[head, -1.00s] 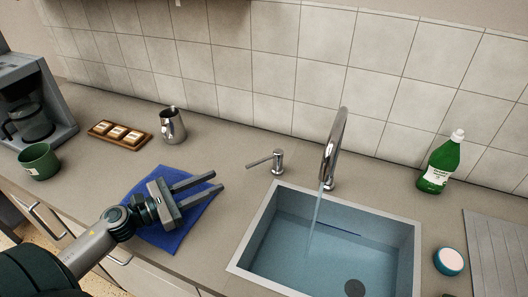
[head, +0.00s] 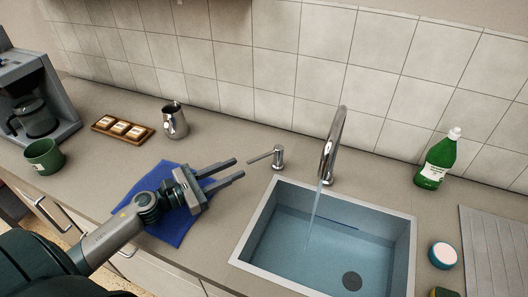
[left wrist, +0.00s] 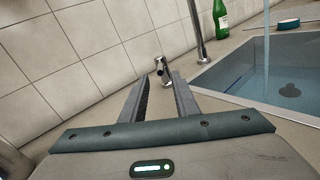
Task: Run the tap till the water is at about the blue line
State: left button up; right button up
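The steel sink (head: 405,262) has water in it, and a thin stream falls from the curved tap spout (head: 333,140). A dark blue line (head: 340,222) shows on the far inner wall, close to the water surface; I cannot tell the exact gap. The tap lever (head: 277,155) stands left of the spout, its handle pointing left. My left gripper (head: 240,168) is open and empty, its fingertips just short of the handle. In the left wrist view the lever (left wrist: 160,67) shows ahead between the fingers. My right gripper is not in view.
A blue cloth (head: 172,228) lies under my left gripper. A steel jug (head: 174,122), a wooden tray (head: 142,139), a green mug (head: 43,157) and a coffee machine stand left. A green bottle (head: 436,162), a round blue-and-white item (head: 444,254) and a drainer (head: 493,245) are right.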

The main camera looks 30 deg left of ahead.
pick_arm(q)
jog(key=p, duration=0.4)
send_near(275, 151)
jog(key=x, duration=0.5)
jog(key=shift+w, duration=0.3)
jog(key=shift+w+d+f, duration=0.1)
jog(key=shift+w+d, duration=0.15)
jog(key=shift+w, duration=0.1)
jog(key=shift+c, duration=0.7)
grip_shut()
